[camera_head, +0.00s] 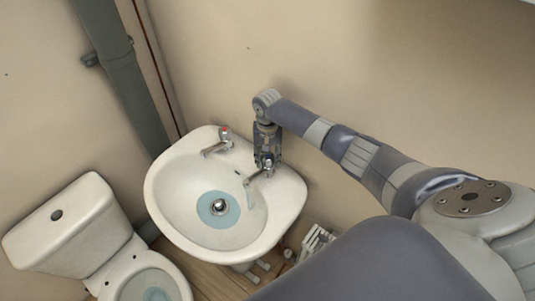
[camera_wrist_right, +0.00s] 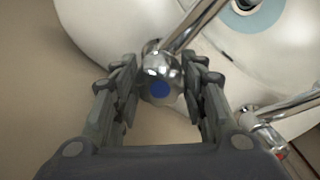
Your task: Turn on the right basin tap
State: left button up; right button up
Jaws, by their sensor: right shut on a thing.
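The white basin (camera_head: 172,203) is fixed to the wall and has two chrome taps. The right tap (camera_head: 254,178) has a blue dot on its knob, seen in the right wrist view (camera_wrist_right: 160,89). My right gripper (camera_head: 267,158) comes down from above and is shut on this knob, with a finger on each side of it. A pale blue streak, looking like running water (camera_head: 249,196), shows below its spout. The left tap (camera_head: 219,143) has a red mark and stands apart from the gripper. My left gripper is not in view.
Pale blue water surrounds the drain (camera_head: 219,207). A toilet (camera_head: 68,222) stands left of the basin. A grey pipe (camera_head: 121,72) runs down the wall behind. Small pale items (camera_head: 316,240) lie right of the basin, partly hidden by my arm.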

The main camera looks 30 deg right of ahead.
jog(key=n, duration=0.3)
jog(key=shift+p, duration=0.35)
jog(key=n, duration=0.3)
jog(key=shift+n, duration=0.3)
jog(key=n, duration=0.3)
jog(key=shift+p, duration=0.3)
jog(key=shift+n, duration=1.8)
jog(key=o, duration=1.1)
